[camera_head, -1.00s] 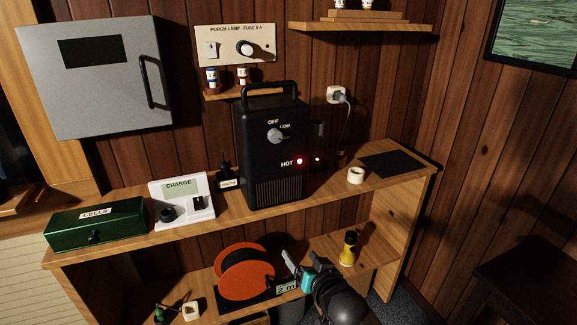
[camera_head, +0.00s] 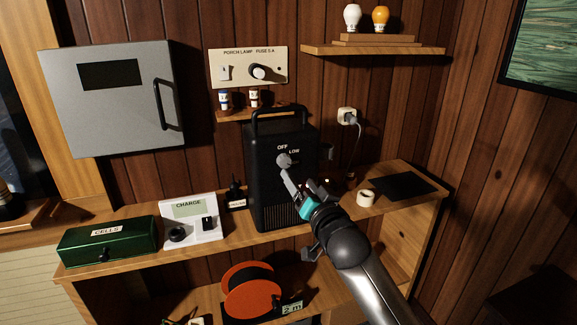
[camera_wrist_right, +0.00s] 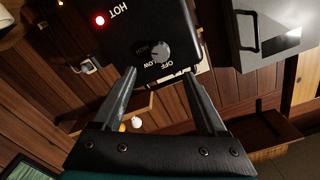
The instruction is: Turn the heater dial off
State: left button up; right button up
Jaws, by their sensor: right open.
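The black heater (camera_head: 259,190) stands upright on the shelf, and its front also shows in the wrist view (camera_wrist_right: 125,45). Its round grey dial (camera_head: 283,160) sits on the upper front, near the OFF and LOW labels. In the wrist view the dial (camera_wrist_right: 160,50) lies just beyond the fingertips, roughly between them; I cannot tell its exact setting. A red light (camera_wrist_right: 99,20) glows beside HOT. My right gripper (camera_head: 301,181) is open and empty in front of the heater, just below the dial; contact is not visible. My left gripper is out of view.
A white CHARGE unit (camera_head: 190,212) and a green CELLS box (camera_head: 107,242) stand left of the heater. A tape roll (camera_head: 366,198) and black mat (camera_head: 403,187) lie to its right. A small shelf with fuses (camera_head: 239,98) hangs behind it. An orange reel (camera_head: 250,290) sits below.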

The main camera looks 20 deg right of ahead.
aim_at(286, 162)
jog(key=shift+w+a+b, duration=0.15)
jog(key=shift+w+b, duration=0.25)
jog(key=shift+w, duration=4)
grip_shut()
